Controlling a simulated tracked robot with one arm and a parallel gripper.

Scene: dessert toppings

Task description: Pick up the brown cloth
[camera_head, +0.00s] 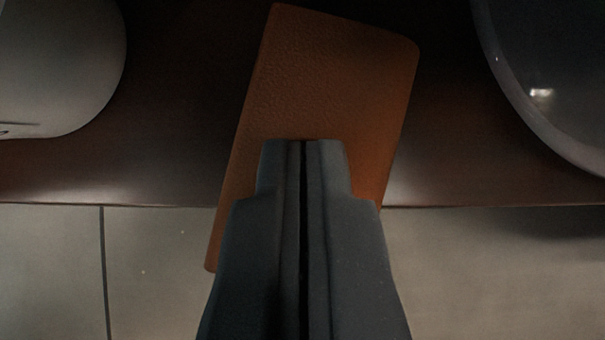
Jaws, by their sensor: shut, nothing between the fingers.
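The brown cloth (330,75) is a flat, orange-brown, textured rectangle with rounded corners. It lies tilted on the dark wooden surface, and its lower left end reaches past the front edge. My gripper (303,145) is in front of the cloth in the picture, with its fingers closed together and nothing between them. The fingertips appear over the middle of the cloth, and I cannot tell whether they touch it. The gripper hides the lower middle and lower right part of the cloth.
The dark wooden surface (175,120) ends in a front edge across the picture, with a pale tiled floor (150,270) below. A pale rounded object (55,60) stands at the upper left. A dark round object with a shiny rim (560,80) is at the upper right.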

